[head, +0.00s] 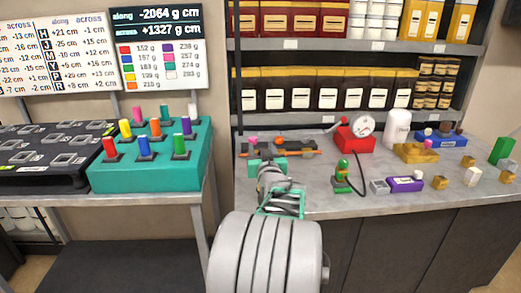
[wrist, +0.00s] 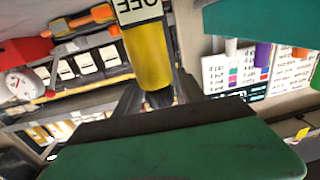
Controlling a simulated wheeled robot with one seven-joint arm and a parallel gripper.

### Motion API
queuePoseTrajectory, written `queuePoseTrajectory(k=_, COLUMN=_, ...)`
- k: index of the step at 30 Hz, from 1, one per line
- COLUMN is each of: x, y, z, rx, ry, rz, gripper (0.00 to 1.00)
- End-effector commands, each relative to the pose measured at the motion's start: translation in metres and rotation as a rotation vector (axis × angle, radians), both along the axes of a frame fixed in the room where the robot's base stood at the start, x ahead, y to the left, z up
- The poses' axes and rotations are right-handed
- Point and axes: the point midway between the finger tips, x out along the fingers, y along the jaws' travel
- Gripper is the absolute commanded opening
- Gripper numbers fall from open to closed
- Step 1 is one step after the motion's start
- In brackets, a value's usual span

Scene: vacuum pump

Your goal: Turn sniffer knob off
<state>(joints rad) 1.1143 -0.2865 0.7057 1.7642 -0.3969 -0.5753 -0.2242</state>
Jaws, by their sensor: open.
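My gripper (head: 268,165) is open over the left part of the grey workbench, seen from behind in the head view. In the wrist view, which is upside down, its dark fingers (wrist: 160,97) point away beyond my green gripper body. A yellow cylinder (wrist: 150,58) stands in front of the fingers, its dark end close to the gap between them. Contact cannot be told. A pale label with dark letters, cut off by the top edge, is at its other end. I cannot tell for sure which item is the sniffer knob.
A red box with a round gauge (head: 355,137) stands right of my gripper. A green upright item (head: 342,176) with a black cable is nearer. An orange bar (head: 297,152) lies beside my gripper. A teal block (head: 160,172) with coloured pegs is left. Shelves rise behind.

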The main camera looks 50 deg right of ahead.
Motion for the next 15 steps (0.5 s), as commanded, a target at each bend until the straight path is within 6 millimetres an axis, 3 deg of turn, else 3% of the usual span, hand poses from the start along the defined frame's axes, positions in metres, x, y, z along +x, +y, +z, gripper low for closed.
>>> queuePoseTrajectory(k=3, x=-0.0002, y=0.0002, z=0.0, rx=0.0, ry=0.0, rz=0.0, gripper=0.47)
queuePoseTrajectory(k=15, x=-0.0004, y=0.0005, z=0.0, rx=0.0, ry=0.0, rz=0.0, gripper=0.14)
